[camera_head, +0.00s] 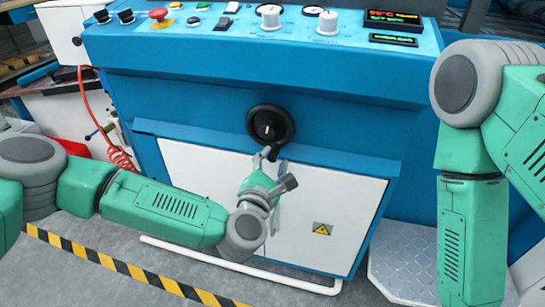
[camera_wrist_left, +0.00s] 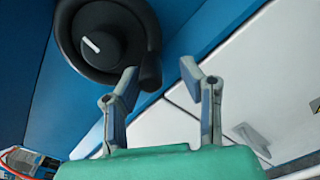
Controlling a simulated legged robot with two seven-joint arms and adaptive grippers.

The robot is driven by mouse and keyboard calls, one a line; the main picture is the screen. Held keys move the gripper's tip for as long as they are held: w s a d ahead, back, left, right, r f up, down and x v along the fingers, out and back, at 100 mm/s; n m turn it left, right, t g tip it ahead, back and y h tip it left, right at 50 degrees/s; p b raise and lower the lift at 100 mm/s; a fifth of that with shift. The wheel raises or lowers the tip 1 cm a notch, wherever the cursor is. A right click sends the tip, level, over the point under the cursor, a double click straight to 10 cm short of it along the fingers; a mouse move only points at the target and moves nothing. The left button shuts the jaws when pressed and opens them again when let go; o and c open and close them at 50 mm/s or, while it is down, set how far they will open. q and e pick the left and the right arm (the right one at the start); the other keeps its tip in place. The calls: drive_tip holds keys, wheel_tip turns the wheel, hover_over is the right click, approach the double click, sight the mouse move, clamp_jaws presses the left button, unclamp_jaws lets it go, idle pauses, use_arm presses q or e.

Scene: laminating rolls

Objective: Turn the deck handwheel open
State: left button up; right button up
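The deck handwheel (camera_head: 270,126) is a black round wheel with a white mark on its hub, on the blue front of the machine. It also shows in the left wrist view (camera_wrist_left: 88,20). A dark knob-like part (camera_wrist_left: 150,72) sticks out at its lower right in that view. My left gripper (camera_head: 269,160) is just below the wheel. In the left wrist view its two fingers (camera_wrist_left: 160,73) stand apart, with the knob-like part seen between the tips, nearer the left one. I cannot tell whether they touch. My right arm is at the right; its gripper is out of view.
Above the wheel is a control panel (camera_head: 230,45) with knobs, a red button (camera_head: 160,20) and displays. White cabinet doors (camera_head: 325,190) lie below it. A white rail (camera_head: 225,262) runs near the floor, and a metal step (camera_head: 405,265) stands at the right.

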use_arm(q)
drive_tip(key=shift+w+r, duration=0.1)
drive_tip(key=shift+r, duration=0.1)
drive_tip(key=v, duration=1.2)
drive_tip(key=shift+f, duration=0.15)
